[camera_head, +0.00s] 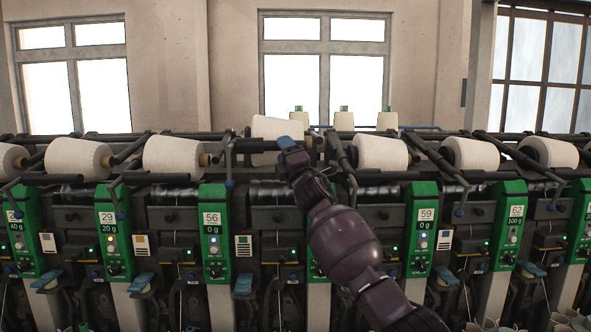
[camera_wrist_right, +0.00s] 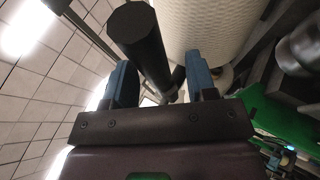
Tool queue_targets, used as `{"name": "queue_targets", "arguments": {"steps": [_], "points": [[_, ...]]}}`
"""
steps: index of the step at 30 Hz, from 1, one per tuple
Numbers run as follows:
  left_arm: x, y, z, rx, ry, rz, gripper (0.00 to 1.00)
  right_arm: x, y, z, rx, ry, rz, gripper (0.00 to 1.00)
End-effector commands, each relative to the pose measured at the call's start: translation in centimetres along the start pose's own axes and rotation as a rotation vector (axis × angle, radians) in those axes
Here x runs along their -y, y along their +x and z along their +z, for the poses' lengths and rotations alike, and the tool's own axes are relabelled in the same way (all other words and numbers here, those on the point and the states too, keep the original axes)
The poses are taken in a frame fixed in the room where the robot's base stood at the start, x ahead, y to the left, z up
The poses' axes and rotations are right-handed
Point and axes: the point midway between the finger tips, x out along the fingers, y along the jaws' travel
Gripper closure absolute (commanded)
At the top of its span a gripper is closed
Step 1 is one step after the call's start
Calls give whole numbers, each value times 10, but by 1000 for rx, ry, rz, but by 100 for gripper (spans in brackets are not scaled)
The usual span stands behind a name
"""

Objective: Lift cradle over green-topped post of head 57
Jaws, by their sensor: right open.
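My right arm reaches up across the middle of the head view. Its gripper (camera_head: 290,147) is at the cone level, with blue fingertips. In the right wrist view the gripper (camera_wrist_right: 161,84) is open, and a black round bar (camera_wrist_right: 146,45), seemingly the cradle's handle, runs between the fingers; contact cannot be told. A white cone (camera_wrist_right: 205,28) is close behind it. In the head view this cone (camera_head: 277,127) sits higher than its neighbours. The green-topped post behind my arm is mostly hidden, a green strip (camera_head: 315,268) showing; its number cannot be read. My left gripper is not in view.
Green-topped posts marked 56 (camera_head: 213,235) and 59 (camera_head: 422,235) stand either side of my arm. Neighbouring white cones (camera_head: 173,156) and (camera_head: 381,153) with dark cradle arms lie close at both sides. Several upright cones (camera_head: 344,121) stand behind.

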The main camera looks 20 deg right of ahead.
Motion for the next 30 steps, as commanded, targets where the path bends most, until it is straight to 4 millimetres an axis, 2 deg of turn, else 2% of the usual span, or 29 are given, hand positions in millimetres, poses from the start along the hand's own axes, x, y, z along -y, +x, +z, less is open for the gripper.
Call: {"name": "queue_targets", "arguments": {"steps": [12, 18, 24, 30], "points": [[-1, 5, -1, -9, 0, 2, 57, 2, -60, 0, -1, -2, -2, 48], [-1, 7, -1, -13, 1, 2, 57, 2, -83, -1, -2, 0, -2, 48], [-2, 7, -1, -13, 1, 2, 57, 0, -92, -1, -2, 0, -1, 48], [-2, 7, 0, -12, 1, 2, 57, 0, -93, -1, -2, 0, -1, 48]]}}
